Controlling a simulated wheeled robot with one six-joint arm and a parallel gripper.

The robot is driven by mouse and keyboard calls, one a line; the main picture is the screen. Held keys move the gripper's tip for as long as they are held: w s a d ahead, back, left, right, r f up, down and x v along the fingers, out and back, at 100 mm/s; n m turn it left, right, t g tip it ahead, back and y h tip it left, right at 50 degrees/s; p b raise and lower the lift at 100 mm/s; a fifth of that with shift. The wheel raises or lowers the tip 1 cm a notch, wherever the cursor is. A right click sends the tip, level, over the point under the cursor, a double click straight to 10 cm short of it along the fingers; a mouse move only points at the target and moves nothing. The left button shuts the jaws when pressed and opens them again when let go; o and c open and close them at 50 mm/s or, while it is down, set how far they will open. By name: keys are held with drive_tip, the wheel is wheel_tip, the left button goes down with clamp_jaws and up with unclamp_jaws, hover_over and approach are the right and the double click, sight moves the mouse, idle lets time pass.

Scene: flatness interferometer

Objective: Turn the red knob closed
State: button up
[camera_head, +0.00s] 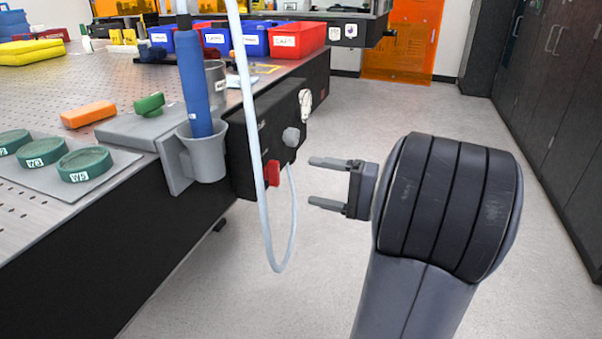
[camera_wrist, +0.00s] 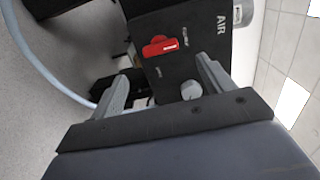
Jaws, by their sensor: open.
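The red knob (camera_head: 272,172) sits on a black panel (camera_head: 262,140) on the table's side face, partly behind a pale hose in the head view. The wrist view shows the red knob (camera_wrist: 160,46) as a small lever on the panel beside the "AIR" lettering, turned roughly crosswise to that lettering. My gripper (camera_head: 312,182) is open and empty, with its fingers pointing left toward the panel and a gap between them and the knob. In the wrist view my gripper's two fingers (camera_wrist: 158,80) stand apart, with the knob beyond them.
A grey-white round knob (camera_head: 291,137) and a white fitting (camera_head: 306,104) are on the same panel. The pale hose (camera_head: 252,120) hangs in a loop in front of it. A blue-handled tool (camera_head: 196,90) stands in a grey holder (camera_head: 206,158). Floor right of the table is clear.

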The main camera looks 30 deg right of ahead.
sight(279, 174)
drive_tip(key=shift+v, duration=1.05)
drive_tip(key=b+x, duration=0.3)
drive_tip(key=x, duration=0.8)
